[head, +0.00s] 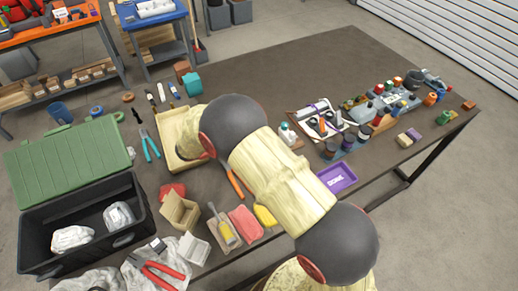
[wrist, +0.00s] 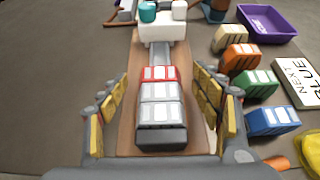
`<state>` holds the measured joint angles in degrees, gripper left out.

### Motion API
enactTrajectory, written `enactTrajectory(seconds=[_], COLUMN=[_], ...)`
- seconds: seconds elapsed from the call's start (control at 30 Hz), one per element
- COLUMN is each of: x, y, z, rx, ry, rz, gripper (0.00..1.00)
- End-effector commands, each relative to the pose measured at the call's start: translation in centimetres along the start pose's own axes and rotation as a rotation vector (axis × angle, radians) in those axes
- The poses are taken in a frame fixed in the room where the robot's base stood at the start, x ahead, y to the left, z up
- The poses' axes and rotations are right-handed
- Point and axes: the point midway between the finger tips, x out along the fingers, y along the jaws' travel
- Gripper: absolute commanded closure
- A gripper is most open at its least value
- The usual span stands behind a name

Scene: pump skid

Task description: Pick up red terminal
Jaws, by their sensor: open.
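The red terminal (wrist: 160,73) is in the middle of the wrist view, at the far end of a short row on a grey rail. Grey terminals with white faces (wrist: 161,108) sit directly in front of it, towards me. The rail lies on a brown board (wrist: 125,140). My gripper (wrist: 162,82) is open, with a yellow-padded finger on each side of the row. I see gaps on both sides, and nothing is held. In the head view my arm covers this spot, and the gripper and the red terminal do not show.
Tan (wrist: 230,38), orange (wrist: 240,57), green (wrist: 254,83) and blue (wrist: 273,120) terminals stand right of the board. A labelled card (wrist: 299,80) and a purple tray (wrist: 268,22) lie beyond. A white block (wrist: 163,27) stands at the rail's far end. Left of the board is clear.

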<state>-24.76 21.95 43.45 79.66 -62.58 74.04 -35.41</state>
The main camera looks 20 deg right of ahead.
Motion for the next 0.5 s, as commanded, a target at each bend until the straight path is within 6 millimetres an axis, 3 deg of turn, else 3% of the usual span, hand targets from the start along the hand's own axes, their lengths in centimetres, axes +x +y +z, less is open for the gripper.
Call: enactTrajectory(seconds=[0.13,0.37,0.5], x=[2.0,2.1,2.1], y=[0.0,0.0,0.0], z=[-0.2,0.0,0.0], rx=[0.001,0.000,0.000], ry=[0.001,0.001,0.001], rz=[-0.001,0.000,0.000], gripper=[0.35,0.35,0.42])
